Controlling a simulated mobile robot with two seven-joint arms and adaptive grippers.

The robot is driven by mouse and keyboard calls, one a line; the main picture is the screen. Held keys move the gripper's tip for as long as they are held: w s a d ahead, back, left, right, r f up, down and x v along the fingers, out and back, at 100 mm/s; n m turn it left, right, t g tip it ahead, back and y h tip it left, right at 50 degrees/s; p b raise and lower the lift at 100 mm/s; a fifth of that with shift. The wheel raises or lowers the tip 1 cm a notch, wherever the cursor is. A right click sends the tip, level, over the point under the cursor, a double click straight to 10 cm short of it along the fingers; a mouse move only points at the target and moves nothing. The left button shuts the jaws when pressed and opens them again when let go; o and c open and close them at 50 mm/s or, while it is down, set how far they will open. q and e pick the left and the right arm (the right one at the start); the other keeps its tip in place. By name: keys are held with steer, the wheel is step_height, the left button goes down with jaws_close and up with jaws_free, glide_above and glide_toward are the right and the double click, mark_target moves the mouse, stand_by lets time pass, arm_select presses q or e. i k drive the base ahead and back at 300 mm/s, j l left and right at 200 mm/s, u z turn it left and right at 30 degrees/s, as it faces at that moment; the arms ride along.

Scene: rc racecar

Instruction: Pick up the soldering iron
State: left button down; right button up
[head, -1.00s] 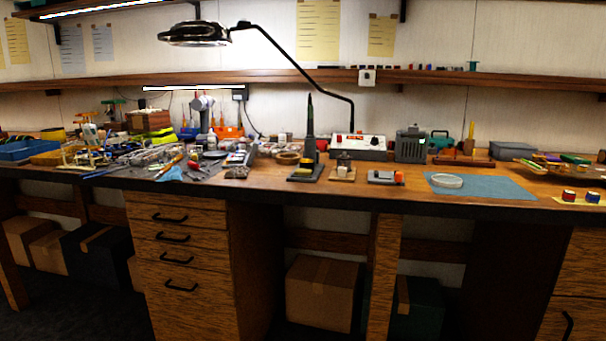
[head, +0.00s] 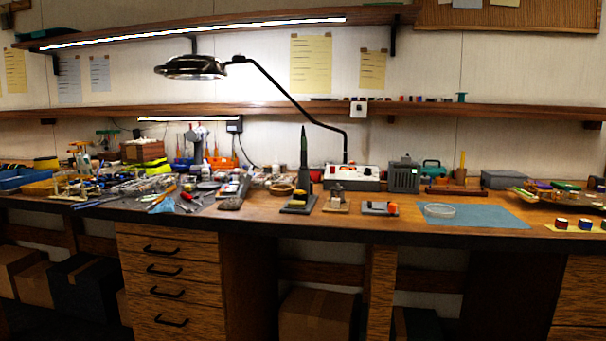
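A dark, slim upright tool, which looks like the soldering iron (head: 303,148), stands in a stand near the middle of the workbench. The stand's dark base (head: 291,209) carries a yellow block that looks like a sponge. The iron's lower part is hard to tell apart from the stand. A white-fronted station box (head: 352,178) with red marks sits just behind and to its right. Neither of my grippers is in the head view.
A magnifier lamp (head: 190,67) hangs over the bench on a bent arm. Left of the iron, the bench is crowded with tools and parts. A blue mat (head: 485,217) with a clear round dish (head: 438,210) lies to the right. Drawers (head: 165,282) stand below the bench.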

mark_target(303, 140)
steer(key=i+z, duration=0.1)
steer(key=z, duration=0.3)
steer(key=j+z, duration=0.1)
steer(key=z, duration=0.3)
steer(key=i+j+z, duration=0.1)
steer(key=z, duration=0.25)
steer(key=i+j+z, duration=0.25)
steer(key=j+z, duration=0.25)
steer(key=j, duration=0.15)
steer(key=j+z, duration=0.25)
steer(key=i+j, duration=0.05)
steer(key=j, duration=0.05)
